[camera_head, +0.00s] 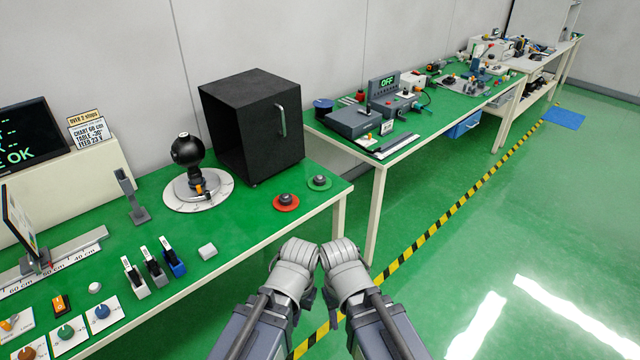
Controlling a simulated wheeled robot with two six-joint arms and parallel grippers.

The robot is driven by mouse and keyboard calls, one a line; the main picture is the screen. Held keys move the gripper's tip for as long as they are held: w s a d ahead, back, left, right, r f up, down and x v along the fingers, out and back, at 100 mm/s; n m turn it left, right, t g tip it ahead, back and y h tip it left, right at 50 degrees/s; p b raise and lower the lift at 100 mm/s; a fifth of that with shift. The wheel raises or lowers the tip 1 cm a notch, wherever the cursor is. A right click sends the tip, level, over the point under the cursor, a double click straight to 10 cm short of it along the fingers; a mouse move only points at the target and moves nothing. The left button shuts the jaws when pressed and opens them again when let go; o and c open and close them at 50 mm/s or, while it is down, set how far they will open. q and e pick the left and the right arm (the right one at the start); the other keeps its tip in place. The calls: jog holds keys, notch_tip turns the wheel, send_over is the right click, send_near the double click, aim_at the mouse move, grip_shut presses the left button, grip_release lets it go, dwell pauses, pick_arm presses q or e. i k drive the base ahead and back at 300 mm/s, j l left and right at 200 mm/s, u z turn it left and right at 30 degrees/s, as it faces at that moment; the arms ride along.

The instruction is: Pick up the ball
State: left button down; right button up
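A black ball-shaped head (187,149) sits on a short stand over a round white dial plate (171,204) on the green table. An orange part shows low on the stand. A small white rounded object (95,287) lies near the table's front left; I cannot tell if it is a loose ball or a knob. My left gripper (297,253) and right gripper (340,252) are side by side beyond the table's front edge, to the right of and apart from both objects. Their fingers are not clear, so I cannot tell if they are open or shut.
A black box (254,125) with a handle stands behind the dial plate. A second table (400,150) holds instruments.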

aim_at(188, 151)
jog(key=i+j+z, duration=0.2)
jog(key=i+j, duration=1)
jog(key=i, duration=0.05)
